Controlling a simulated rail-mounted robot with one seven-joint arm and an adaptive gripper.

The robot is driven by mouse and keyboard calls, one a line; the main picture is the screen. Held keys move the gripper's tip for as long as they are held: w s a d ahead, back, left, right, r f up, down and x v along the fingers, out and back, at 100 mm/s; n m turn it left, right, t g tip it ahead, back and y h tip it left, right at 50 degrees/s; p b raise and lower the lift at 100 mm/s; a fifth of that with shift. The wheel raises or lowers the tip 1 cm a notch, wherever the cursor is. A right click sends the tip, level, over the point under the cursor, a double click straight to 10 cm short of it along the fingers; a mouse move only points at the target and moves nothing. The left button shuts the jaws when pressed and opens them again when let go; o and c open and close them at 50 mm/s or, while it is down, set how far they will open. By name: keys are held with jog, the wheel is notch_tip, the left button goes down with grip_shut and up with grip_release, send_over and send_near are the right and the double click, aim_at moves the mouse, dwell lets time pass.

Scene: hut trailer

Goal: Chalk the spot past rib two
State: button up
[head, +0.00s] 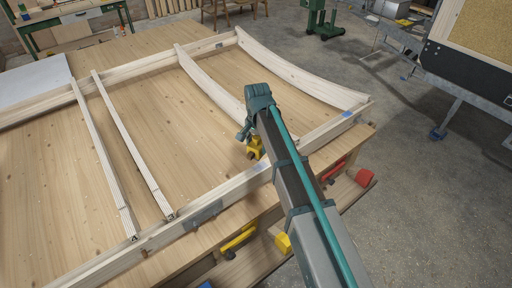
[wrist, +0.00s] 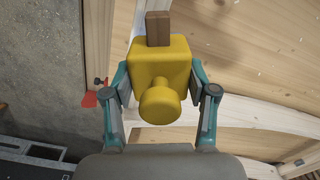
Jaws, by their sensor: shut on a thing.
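My gripper (head: 254,138) is shut on a yellow tool (head: 254,149) with a round knob and a brown block at its end. In the wrist view the tool (wrist: 160,65) sits between both fingers, and its brown tip (wrist: 158,28) points away from me. The wooden frame (head: 262,166) lies on a bench top. Its ribs are two narrow straight strips (head: 98,158) (head: 132,146) on the left and two curved boards (head: 205,77) (head: 300,70) on the right. The tool is inside the frame, near the front rail and the nearer curved board. I cannot tell whether its tip touches the wood.
The bench top (head: 58,175) is bare between the ribs. Yellow (head: 238,238) and red (head: 364,177) clamp-like parts stick out along the bench's front edge. A pale panel (head: 33,82) lies at the left. Open concrete floor (head: 420,160) is at the right.

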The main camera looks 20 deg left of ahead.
aim_at(257, 137)
jog(key=shift+r+p, duration=0.7)
jog(key=shift+r, duration=0.8)
